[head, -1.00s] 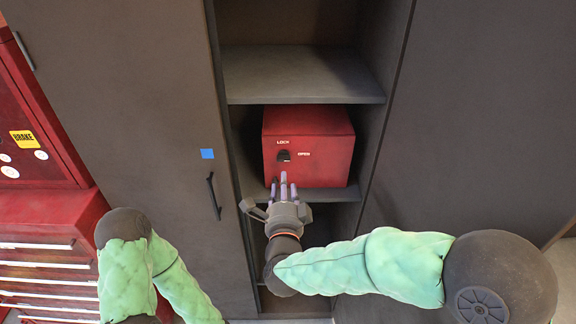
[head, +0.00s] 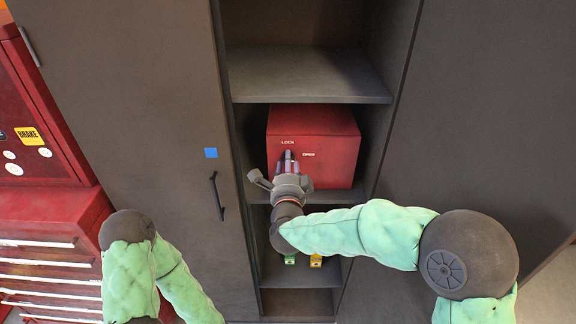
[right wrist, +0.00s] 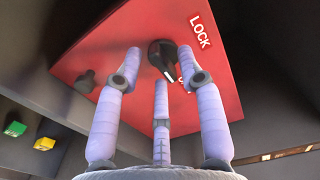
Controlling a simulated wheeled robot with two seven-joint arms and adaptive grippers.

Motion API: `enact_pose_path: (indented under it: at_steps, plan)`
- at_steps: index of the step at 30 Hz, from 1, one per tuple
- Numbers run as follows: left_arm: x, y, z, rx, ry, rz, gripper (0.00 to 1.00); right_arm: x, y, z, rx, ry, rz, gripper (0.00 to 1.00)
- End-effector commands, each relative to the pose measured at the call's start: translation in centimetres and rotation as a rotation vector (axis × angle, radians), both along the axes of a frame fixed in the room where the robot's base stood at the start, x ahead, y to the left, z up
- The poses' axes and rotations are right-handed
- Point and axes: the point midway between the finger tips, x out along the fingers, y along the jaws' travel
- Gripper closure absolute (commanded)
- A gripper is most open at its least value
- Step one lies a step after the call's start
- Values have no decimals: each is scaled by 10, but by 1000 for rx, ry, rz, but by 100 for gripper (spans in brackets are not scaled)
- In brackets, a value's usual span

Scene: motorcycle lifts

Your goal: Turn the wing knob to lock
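A red box (head: 318,142) sits on a cabinet shelf, with LOCK and OPEN labels on its front. Its black wing knob (right wrist: 158,50) shows in the right wrist view beside LOCK (right wrist: 200,32). A white mark on the knob lies near the partly hidden OPEN label. My right gripper (head: 288,160) is at the box front, its fingers covering most of the knob in the head view. In the right wrist view its three fingers (right wrist: 160,66) are spread around the knob; contact cannot be told. My left arm shows at lower left, its gripper out of view.
The box stands between cabinet walls, with an empty shelf (head: 305,76) above. Green (head: 290,259) and yellow (head: 316,260) items lie on a lower shelf. A door handle (head: 216,196) is left of the opening. A dark second fitting (right wrist: 86,81) is on the box.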

Motion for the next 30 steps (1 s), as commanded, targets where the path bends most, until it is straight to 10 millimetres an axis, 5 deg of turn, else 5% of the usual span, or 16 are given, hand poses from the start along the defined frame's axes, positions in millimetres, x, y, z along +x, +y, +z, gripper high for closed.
enact_pose_path:
  at_steps: [1, 3, 17, 30]
  plan:
    - [0, 0, 0, 0, 0, 0, 2, 0, 0, 0, 0, 0, 0, 81]
    - [0, 0, 0, 0, 0, 0, 2, 0, 0, 0, 0, 0, 0, 100]
    - [0, 0, 1, 0, 0, 0, 2, 0, 0, 0, -49, 0, 0, 100]
    - [0, 0, 7, 0, 0, 0, 2, 0, -2, 1, -384, 1, 0, 100]
